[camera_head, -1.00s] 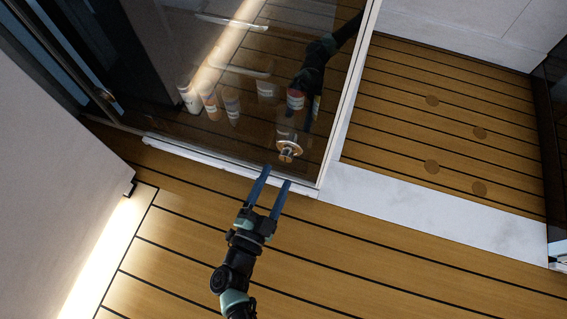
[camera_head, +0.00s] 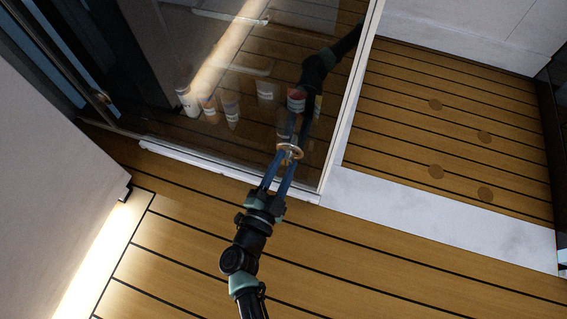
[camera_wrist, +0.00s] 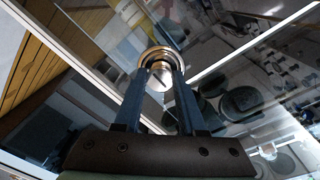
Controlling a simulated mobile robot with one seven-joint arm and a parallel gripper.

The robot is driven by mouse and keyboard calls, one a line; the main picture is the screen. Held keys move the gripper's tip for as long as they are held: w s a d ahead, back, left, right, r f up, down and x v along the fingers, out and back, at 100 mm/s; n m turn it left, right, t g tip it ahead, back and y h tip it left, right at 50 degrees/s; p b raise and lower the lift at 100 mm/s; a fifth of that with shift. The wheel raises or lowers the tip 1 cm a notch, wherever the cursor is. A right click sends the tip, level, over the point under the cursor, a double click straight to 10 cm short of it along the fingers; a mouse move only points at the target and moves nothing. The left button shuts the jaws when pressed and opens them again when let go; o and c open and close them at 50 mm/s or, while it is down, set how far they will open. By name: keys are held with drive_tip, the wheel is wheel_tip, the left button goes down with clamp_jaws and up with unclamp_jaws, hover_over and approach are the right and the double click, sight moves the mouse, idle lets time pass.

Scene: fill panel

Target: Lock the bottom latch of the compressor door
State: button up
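The latch (camera_head: 289,151) is a round, brass-coloured fitting low on the dark glass door (camera_head: 200,70), near its bottom right corner. My gripper (camera_head: 285,160) reaches up to the latch, with its two blue fingers apart. In the wrist view the latch's round metal flange (camera_wrist: 158,52) lies just beyond the fingertips. Its protruding centre knob sits between the fingers of my gripper (camera_wrist: 160,76), one on each side. The exact contact between fingers and knob is too small to tell. The glass reflects my arm.
A pale door frame (camera_head: 350,105) runs up the door's right side, and a white sill (camera_head: 190,157) lies along its bottom. Several cups or jars (camera_head: 230,108) show in the glass. Wooden slatted floor (camera_head: 400,260) is open in front. A pale wall (camera_head: 55,190) stands at left.

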clamp_jaws()
drive_tip(key=shift+r+p, duration=0.1)
drive_tip(key=shift+p, duration=0.2)
drive_tip(key=shift+r+n+p, duration=0.1)
drive_tip(key=shift+n+p, duration=0.8)
drive_tip(key=shift+n, duration=0.2)
drive_tip(key=n+p, duration=0.3)
drive_tip(key=n, duration=0.2)
drive_tip(key=shift+n+t, duration=0.3)
drive_tip(key=n, duration=0.2)
drive_tip(key=n+p, duration=0.1)
drive_tip(key=n, duration=0.2)
drive_tip(key=shift+f+n+y, duration=0.2)
drive_tip(key=shift+n+y, duration=0.1)
drive_tip(key=shift+y, duration=0.1)
drive_tip(key=n+p, duration=0.1)
drive_tip(key=n, duration=0.4)
drive_tip(key=shift+f, duration=0.1)
